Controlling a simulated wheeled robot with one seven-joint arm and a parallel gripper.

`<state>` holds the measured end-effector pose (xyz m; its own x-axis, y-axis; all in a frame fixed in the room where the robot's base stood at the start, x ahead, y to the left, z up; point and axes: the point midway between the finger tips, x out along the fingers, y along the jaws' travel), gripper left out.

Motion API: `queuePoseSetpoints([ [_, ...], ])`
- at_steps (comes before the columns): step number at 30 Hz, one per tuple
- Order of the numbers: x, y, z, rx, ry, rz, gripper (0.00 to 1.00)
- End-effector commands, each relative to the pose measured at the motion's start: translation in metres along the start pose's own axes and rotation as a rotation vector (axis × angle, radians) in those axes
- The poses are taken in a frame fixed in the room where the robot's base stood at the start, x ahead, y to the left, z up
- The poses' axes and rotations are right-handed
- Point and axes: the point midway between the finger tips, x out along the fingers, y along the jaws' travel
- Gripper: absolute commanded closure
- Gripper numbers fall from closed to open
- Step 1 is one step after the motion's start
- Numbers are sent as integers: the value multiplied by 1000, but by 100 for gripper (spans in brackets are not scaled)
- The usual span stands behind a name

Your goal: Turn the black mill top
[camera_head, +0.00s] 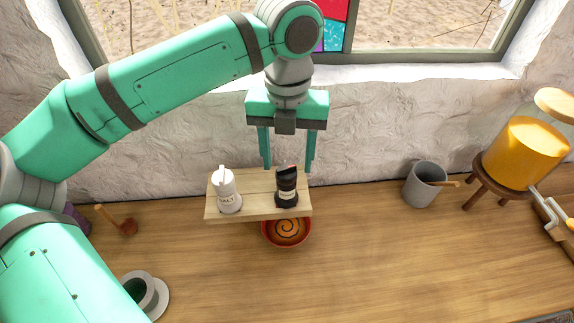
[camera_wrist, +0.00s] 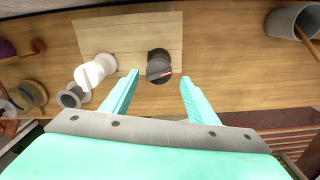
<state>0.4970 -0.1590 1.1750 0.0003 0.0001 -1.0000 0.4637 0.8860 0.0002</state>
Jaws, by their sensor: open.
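The black mill (camera_head: 286,190) stands upright on a small wooden board (camera_head: 256,212), at the board's right side. Its black top (camera_head: 286,171) has a small reddish mark. In the wrist view the black mill (camera_wrist: 159,67) shows from above, just beyond and between the fingertips. A white mill marked SALT (camera_head: 226,192) stands to its left on the same board, and it also shows in the wrist view (camera_wrist: 95,70). My gripper (camera_head: 289,168) is open and empty, above and behind the black mill, with its fingers pointing down. I see no contact with the mill.
A red bowl with an orange spiral (camera_head: 287,232) sits below the board's front edge. A grey cup (camera_head: 425,184) and a juice dispenser on a stand (camera_head: 523,152) are at right. A cup on a saucer (camera_head: 146,294) is at front left. The front middle counter is clear.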

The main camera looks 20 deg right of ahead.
Motion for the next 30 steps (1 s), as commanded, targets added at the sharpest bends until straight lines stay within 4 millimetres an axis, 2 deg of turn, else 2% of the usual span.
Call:
queuePoseSetpoints([
  [3,16,1,0,-3,1,-2,46],
  [7,26,1,0,-3,1,-1,46],
  [18,31,1,0,-4,0,0,46],
  [23,31,1,0,-3,0,0,84],
  [24,31,1,0,-3,0,0,88],
  [30,30,1,0,5,0,0,88],
])
